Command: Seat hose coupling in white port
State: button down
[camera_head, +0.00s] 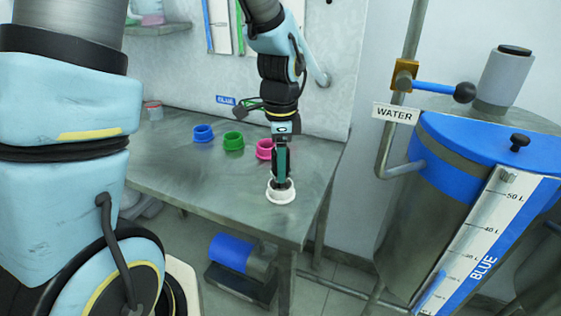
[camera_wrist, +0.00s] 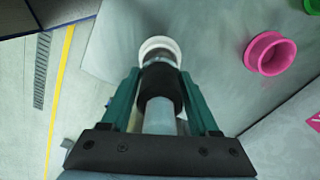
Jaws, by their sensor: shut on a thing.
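The white port (camera_head: 281,192) is a ring on the metal bench near its front right edge; in the wrist view its rim (camera_wrist: 160,43) shows at the far end of the hose coupling. My gripper (camera_head: 282,176) points down right above the port. It is shut on the hose coupling (camera_wrist: 161,92), a grey cylinder with a dark band, between green fingers. The coupling's lower end is at or within the port's opening. I cannot tell how deep it sits, since the fingers and the coupling hide the inside.
Pink (camera_head: 265,149), green (camera_head: 233,141) and blue (camera_head: 203,133) ports stand in a row behind and left on the bench (camera_head: 190,172). A drum with a blue lid (camera_head: 490,150) and a water valve (camera_head: 435,89) stand to the right. The bench's front edge is close by.

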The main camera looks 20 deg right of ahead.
jog(key=shift+f, duration=0.3)
dwell(0.4)
jog(key=shift+f+b, duration=0.7)
jog(key=shift+f, duration=0.3)
jog(key=shift+c, duration=0.3)
grip_release()
notch_tip(320, 180, up, 7)
jog(key=p, duration=0.6)
jog(key=shift+r, duration=0.1)
